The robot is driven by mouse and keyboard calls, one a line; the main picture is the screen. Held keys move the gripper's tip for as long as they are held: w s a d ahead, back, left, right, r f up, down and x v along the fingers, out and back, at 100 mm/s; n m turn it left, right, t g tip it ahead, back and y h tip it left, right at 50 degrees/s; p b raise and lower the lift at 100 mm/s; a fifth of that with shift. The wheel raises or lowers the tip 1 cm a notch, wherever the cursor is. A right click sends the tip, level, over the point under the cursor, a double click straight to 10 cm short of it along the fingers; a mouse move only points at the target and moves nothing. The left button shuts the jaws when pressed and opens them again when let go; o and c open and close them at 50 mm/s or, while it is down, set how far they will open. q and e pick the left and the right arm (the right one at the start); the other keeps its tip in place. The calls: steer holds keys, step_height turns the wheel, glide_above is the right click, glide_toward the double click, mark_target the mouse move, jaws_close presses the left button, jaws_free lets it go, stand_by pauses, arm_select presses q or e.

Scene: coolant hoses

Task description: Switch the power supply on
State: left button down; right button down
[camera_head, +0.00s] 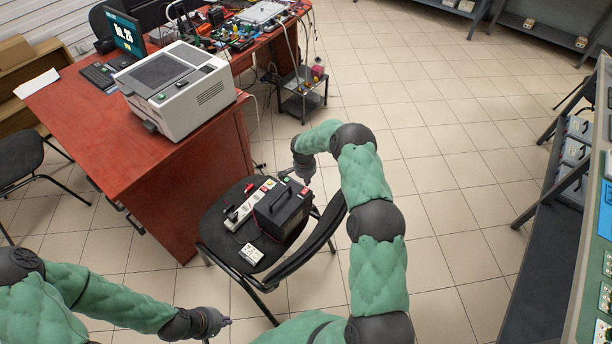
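A black box with a top handle, which looks like the power supply (282,212), stands on the seat of a black chair (216,234). A white strip with red and dark parts (243,207) lies along its left side. A small green spot shows by the box's back edge; I cannot make out a switch or its position. My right gripper (306,182) points down just behind the box's back right corner; I cannot tell if it touches. My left gripper (228,321) is low in front of the chair, away from the box. Both fingertips are too small to read.
A small white block (251,254) lies on the seat's front. The chair's backrest (308,246) curves along the right side of the box. A red desk (150,175) with a white machine (176,90) stands behind left. The tiled floor to the right is clear.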

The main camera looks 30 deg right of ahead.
mark_target(306, 193)
steer(key=shift+w+d+f+b, duration=0.1)
steer(key=shift+d+f+b, duration=0.1)
steer(key=shift+f, duration=1.05)
steer(key=shift+w+d+f+b, duration=0.1)
steer(key=shift+f+b, duration=0.1)
steer(key=shift+f, duration=1.05)
steer(key=shift+s, duration=0.1)
steer(key=shift+d+f+b, duration=0.1)
steer(key=shift+f+b, duration=0.45)
steer(key=shift+b, duration=0.6)
steer(key=shift+r, duration=0.2)
steer(key=shift+f, duration=0.1)
steer(key=shift+s+p, duration=0.1)
steer(key=shift+p, duration=0.2)
steer(key=shift+a, duration=0.3)
steer(key=shift+s+a, duration=0.25)
steer(key=shift+a, duration=0.3)
